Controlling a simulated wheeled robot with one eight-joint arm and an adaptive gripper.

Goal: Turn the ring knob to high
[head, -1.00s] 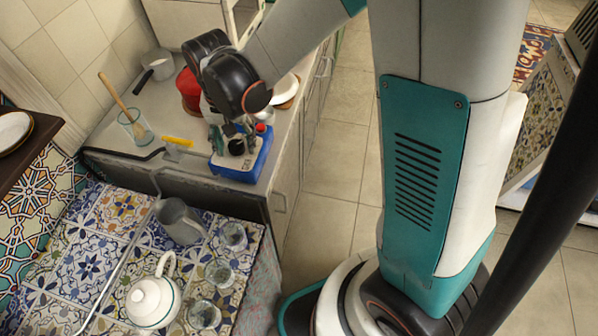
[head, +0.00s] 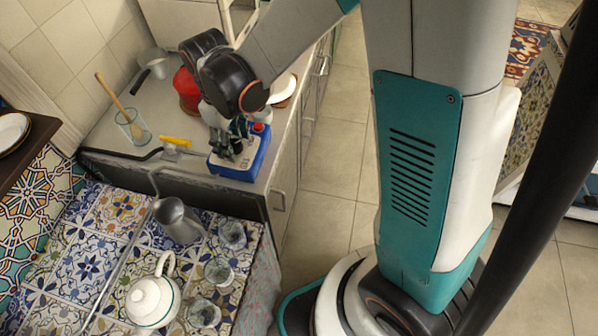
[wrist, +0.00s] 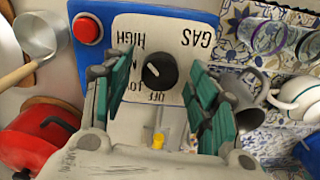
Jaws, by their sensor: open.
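The control box (head: 238,168), blue with a pale top, sits at the counter's near right corner. In the wrist view its face (wrist: 182,48) reads GAS, HIGH, OFF and partly covered markings. The black round knob (wrist: 160,71) is on that face, beside the lettering; I cannot tell its pointer's exact setting. My gripper (wrist: 155,80) is open, with one teal-padded finger on each side of the knob and visible gaps between. In the head view my gripper (head: 237,143) is over the box, partly hiding the knob. A red button (wrist: 88,30) is at the face's corner.
A red pot (wrist: 38,135) and a grey saucepan (wrist: 38,35) stand close by. A yellow-handled valve (head: 176,141) is on a pipe left of the box. A grey jug (head: 179,220), glasses and a white teapot (head: 153,299) stand on the tiled surface in front.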

